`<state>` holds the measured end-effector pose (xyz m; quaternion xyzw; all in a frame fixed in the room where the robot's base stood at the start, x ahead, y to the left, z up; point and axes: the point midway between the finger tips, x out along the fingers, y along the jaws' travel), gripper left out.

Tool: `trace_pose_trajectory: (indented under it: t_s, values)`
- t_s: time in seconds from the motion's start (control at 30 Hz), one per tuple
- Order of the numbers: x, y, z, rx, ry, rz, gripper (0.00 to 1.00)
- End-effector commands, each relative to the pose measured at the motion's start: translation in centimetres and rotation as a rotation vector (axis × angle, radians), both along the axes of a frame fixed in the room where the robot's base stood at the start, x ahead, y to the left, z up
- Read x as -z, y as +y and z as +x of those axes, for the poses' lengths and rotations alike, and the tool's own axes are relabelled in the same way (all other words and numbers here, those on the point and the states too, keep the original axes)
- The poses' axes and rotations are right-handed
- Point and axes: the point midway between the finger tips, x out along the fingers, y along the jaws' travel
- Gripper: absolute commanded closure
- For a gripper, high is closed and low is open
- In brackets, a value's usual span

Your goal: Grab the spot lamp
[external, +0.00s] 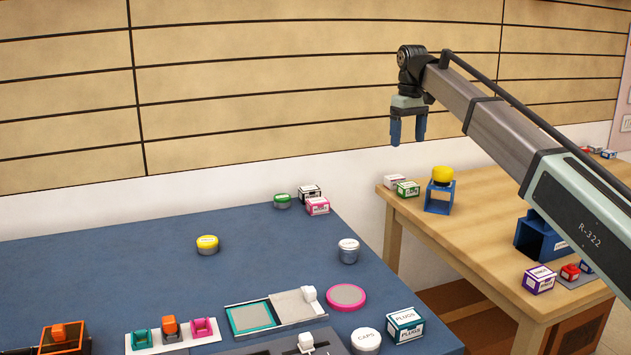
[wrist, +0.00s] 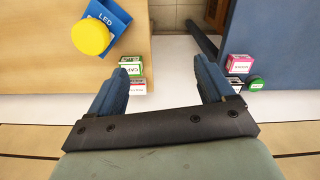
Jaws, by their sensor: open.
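My gripper (external: 408,140) is open and empty, pointing down high above the gap between the two tables. In the wrist view its blue fingers (wrist: 160,68) are spread with only floor between them. No label reading "spot lamp" is legible. A yellow round-topped piece (external: 442,175) sits on a blue stand (external: 439,198) on the wooden table, below and right of my gripper. In the wrist view the yellow top (wrist: 91,37) is at upper left, and its blue stand (wrist: 112,14) reads "LED". My gripper is apart from both.
Small boxes (external: 407,188) stand near the stand. A blue open box (external: 540,238) and a purple-white box (external: 540,280) are farther right. The blue table (external: 130,270) holds a yellow-lidded round container (external: 207,245), a grey jar (external: 348,251) and coloured blocks. The back wall (external: 250,130) stands behind.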

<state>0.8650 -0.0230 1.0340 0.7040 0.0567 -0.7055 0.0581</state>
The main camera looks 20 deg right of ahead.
Motion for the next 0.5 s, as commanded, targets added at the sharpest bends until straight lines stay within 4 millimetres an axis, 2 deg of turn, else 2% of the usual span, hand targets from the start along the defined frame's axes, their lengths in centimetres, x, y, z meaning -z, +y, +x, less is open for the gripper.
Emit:
trace_pose_trajectory:
  t_s: [0.03,0.2,0.3,0.5]
  values:
    - [0.3,3.0,-0.5,-0.036,0.002,0.000,0.18]
    - [1.2,11.0,-2.7,-0.138,0.006,-0.001,0.18]
    - [1.7,14.5,-4.3,-0.185,0.009,-0.001,0.18]
    - [2.5,19.5,-7.2,-0.255,0.011,-0.002,0.18]
